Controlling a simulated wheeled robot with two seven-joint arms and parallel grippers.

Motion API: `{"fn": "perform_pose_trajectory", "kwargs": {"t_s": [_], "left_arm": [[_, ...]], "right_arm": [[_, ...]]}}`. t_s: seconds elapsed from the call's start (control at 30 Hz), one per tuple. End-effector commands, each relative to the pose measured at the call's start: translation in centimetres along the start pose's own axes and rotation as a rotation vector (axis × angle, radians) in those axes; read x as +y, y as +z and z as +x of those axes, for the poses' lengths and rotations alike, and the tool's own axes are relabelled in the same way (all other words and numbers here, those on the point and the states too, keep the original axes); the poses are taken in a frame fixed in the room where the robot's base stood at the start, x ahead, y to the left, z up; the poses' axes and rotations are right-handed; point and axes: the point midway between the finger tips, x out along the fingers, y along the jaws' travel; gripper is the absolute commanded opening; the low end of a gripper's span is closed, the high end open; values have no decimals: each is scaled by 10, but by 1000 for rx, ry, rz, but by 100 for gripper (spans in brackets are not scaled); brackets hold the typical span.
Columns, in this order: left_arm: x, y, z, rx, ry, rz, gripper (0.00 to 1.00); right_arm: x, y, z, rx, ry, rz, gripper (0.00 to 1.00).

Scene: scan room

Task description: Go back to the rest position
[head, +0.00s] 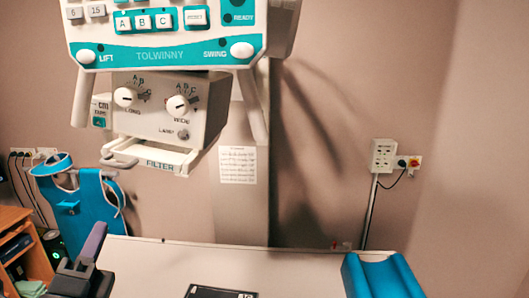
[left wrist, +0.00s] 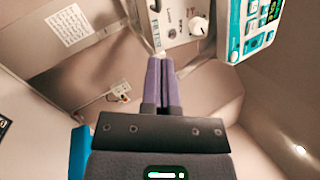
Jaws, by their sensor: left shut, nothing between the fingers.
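My left gripper (head: 92,243) is at the lower left of the head view, beside the left edge of the white table. In the left wrist view its two purple fingers (left wrist: 161,82) are pressed together with nothing between them. The fingers point up toward the scanner head's underside in that view; I cannot tell the distance. My right gripper is in neither view.
The white table (head: 290,270) holds a black plate (head: 220,292) and a blue trough-shaped cushion (head: 380,277). The scanner head (head: 165,105) hangs above at left. A blue apron (head: 85,205) hangs behind, near a wooden shelf (head: 22,250). The table's middle is mostly clear.

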Motion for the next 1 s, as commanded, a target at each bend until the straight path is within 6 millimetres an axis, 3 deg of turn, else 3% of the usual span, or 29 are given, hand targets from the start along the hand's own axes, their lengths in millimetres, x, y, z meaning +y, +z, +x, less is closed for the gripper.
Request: {"fn": "perform_pose_trajectory", "kwargs": {"t_s": [0.23,0.4,0.57,0.7,0.87,1.0], "left_arm": [[79,-35,-52,-102,476,-534,0],[126,-75,-122,-283,887,-914,0],[143,-117,-211,-566,1309,-1199,0],[129,-148,-289,-880,1657,-1324,0],[227,-190,-331,-913,1699,-1291,0],[313,-225,-378,-924,1732,-1259,0]], "right_arm": [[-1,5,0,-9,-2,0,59],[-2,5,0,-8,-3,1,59],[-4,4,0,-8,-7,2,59],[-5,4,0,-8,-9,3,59],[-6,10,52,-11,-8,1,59],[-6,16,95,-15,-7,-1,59]]}}
